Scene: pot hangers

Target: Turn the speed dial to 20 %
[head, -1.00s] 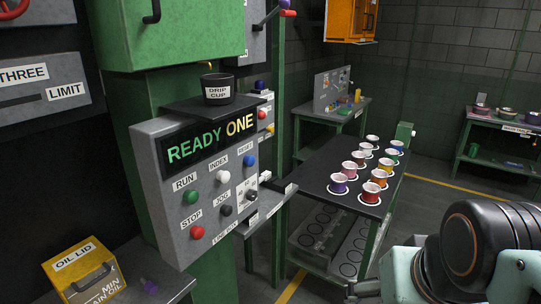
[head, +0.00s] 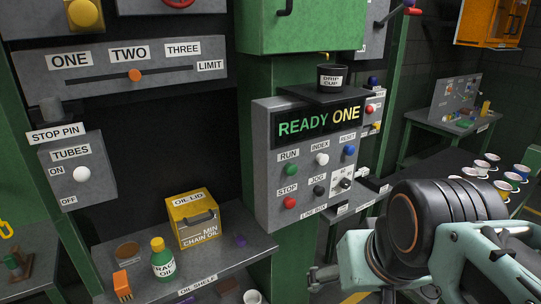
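The grey control panel (head: 313,165) stands right of centre in the head view, with a lit display (head: 319,122) reading READY ONE. At its lower right is a small dial on a pale marked plate (head: 345,184), beside the black JOG button (head: 319,190). It looks like the speed dial, but its pointer and scale are too small to read. My arm fills the lower right, in front of and below the panel, apart from the dial. A small grey part (head: 322,278) at the arm's left side may belong to my gripper; its fingers cannot be made out.
RUN, STOP, INDEX and RESET buttons crowd the panel around the dial. The drip cup (head: 331,77) stands on the shelf above. At left are the oil shelf (head: 222,276) with a yellow box (head: 193,219), a slider panel (head: 122,73) and the TUBES switch (head: 81,174).

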